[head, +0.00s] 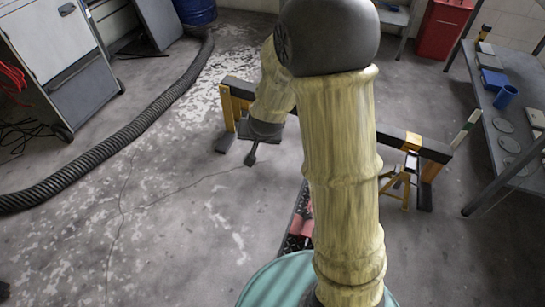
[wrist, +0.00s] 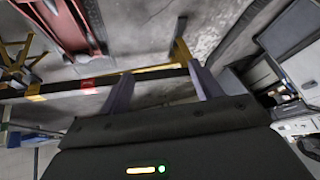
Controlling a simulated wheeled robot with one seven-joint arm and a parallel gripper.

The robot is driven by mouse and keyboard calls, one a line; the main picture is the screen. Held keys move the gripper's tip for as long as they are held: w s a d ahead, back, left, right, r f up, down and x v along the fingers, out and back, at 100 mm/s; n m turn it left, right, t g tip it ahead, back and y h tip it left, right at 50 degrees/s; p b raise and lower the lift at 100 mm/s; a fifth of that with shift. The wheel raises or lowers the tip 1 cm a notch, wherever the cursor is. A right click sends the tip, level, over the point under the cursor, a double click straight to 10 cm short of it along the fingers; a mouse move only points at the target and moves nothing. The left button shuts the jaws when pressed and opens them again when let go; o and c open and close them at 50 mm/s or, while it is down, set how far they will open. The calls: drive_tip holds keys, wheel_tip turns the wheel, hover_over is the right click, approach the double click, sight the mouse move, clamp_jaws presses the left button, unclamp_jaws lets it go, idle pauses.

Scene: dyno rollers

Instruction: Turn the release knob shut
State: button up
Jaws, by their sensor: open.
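I cannot make out the release knob in either view. A red and dark low device (head: 299,228) on the floor shows partly behind my arm in the head view. A long red metal piece (wrist: 66,30) lies at the upper left of the wrist view; I cannot tell whether a knob is on it. My gripper (head: 250,158) hangs over the bare floor, left of the red device, near the left end of the black and yellow beam. In the wrist view my gripper (wrist: 163,84) has its two fingers wide apart with nothing between them.
The low black beam (head: 400,146) with yellow ends crosses behind my arm. A yellow stand (head: 400,182) is at its right. A ribbed hose (head: 120,138) and a grey cabinet (head: 50,45) are left. A workbench (head: 500,120) is right. The floor at left centre is clear.

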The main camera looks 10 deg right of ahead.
drive_tip(key=s+d+r+n+g, duration=0.1)
drive_tip(key=s+d+r+g, duration=0.1)
drive_tip(key=s, duration=0.7)
drive_tip(key=s+d+r+n+g+p, duration=0.1)
drive_tip(key=s+d+r+n+g, duration=0.1)
drive_tip(key=s, duration=0.7)
drive_tip(key=shift+s+d+r+n, duration=0.15)
drive_tip(key=shift+d+r+n, duration=0.15)
drive_tip(key=shift+r, duration=0.5)
drive_tip(key=shift+c, duration=0.4)
